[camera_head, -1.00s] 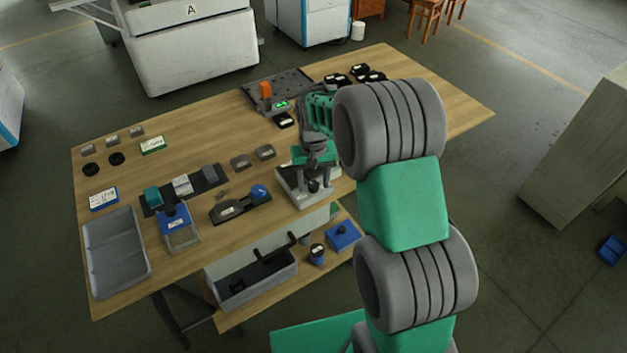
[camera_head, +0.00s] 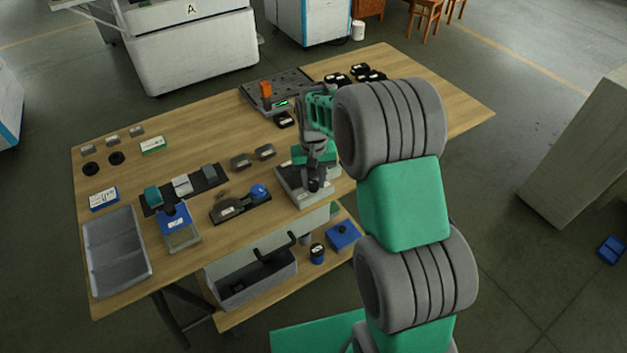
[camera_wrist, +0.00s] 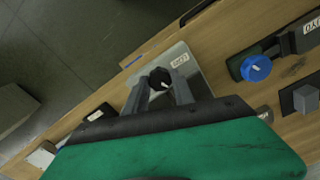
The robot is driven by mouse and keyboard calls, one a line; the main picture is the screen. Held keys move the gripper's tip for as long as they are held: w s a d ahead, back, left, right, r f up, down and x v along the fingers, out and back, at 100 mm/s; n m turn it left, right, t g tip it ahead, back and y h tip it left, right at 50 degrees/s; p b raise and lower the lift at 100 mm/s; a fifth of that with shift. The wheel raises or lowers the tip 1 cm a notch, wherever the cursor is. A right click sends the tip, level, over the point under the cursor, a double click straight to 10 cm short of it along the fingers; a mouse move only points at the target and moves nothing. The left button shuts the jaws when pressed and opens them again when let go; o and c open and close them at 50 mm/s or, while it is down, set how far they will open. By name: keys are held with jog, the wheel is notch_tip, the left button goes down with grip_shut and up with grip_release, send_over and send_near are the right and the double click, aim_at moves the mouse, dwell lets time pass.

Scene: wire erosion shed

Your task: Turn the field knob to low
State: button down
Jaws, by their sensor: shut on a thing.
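The field knob (camera_wrist: 160,79) is black with a pale pointer mark, on top of a light grey box (camera_wrist: 200,80) with a small white label (camera_wrist: 181,60). In the wrist view my gripper (camera_wrist: 159,84) has one finger on each side of the knob and is shut on it. In the head view the box (camera_head: 318,198) stands at the front edge of the wooden table, and my gripper (camera_head: 314,180) comes down onto it from above. The knob is mostly hidden there by the fingers. The label is too small to read surely.
Left of the box in the head view is a dark device with a blue knob (camera_head: 258,191). Small grey blocks (camera_head: 241,161) lie behind it. A grey tray (camera_head: 117,250) sits at the table's left end. A lower shelf holds a grey bin (camera_head: 262,282) and a blue box (camera_head: 342,235).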

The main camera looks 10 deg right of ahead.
aim_at(314, 183)
jog(key=shift+n, duration=0.3)
jog(key=n, duration=0.3)
jog(key=shift+n+b, duration=0.4)
jog(key=shift+n, duration=1.5)
jog(key=c, duration=1.1)
grip_release()
jog(key=shift+o, duration=0.2)
notch_tip(314, 183, up, 8)
jog(key=shift+f+b, duration=0.1)
jog(key=shift+b, duration=0.25)
